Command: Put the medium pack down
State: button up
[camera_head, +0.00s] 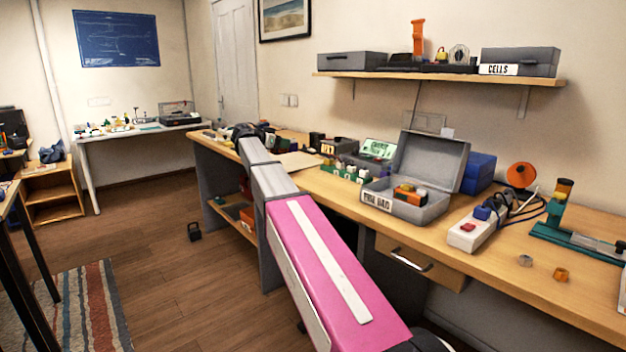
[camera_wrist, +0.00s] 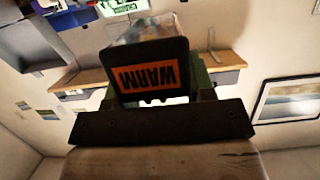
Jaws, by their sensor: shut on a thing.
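In the wrist view my gripper (camera_wrist: 155,88) is shut on a dark, box-shaped pack (camera_wrist: 150,52). The pack has an orange label reading WARM, upside down in that view, and a paler, blurred top end. I take it as the medium pack, but its size is hard to judge. In the head view my arm reaches over the left part of the long bench (camera_head: 480,265); the gripper and pack are not clearly distinguishable there among dark items. Whether the pack touches anything is hidden.
An open grey case (camera_head: 376,205) labelled FIRE BAG holds an orange and dark pack (camera_head: 409,194). A green-screened device (camera_head: 377,150) stands behind a green block row (camera_head: 345,172). A white power strip (camera_head: 474,228) lies further right. A shelf (camera_head: 440,76) overhangs the bench. The front right bench is mostly clear.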

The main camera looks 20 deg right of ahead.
jog(key=s+d+f, duration=0.1)
jog(key=d+f, duration=0.1)
jog(key=d, duration=0.1)
jog(key=s+d+f, duration=0.2)
jog(key=d, duration=0.2)
jog(key=s+d+f, duration=0.1)
jog(key=d+f, duration=0.2)
jog(key=shift+s+d, duration=0.2)
jog(key=shift+d, duration=0.15)
jog(key=shift+f, duration=1.8)
jog(key=o, duration=1.2)
jog(key=shift+f, duration=0.1)
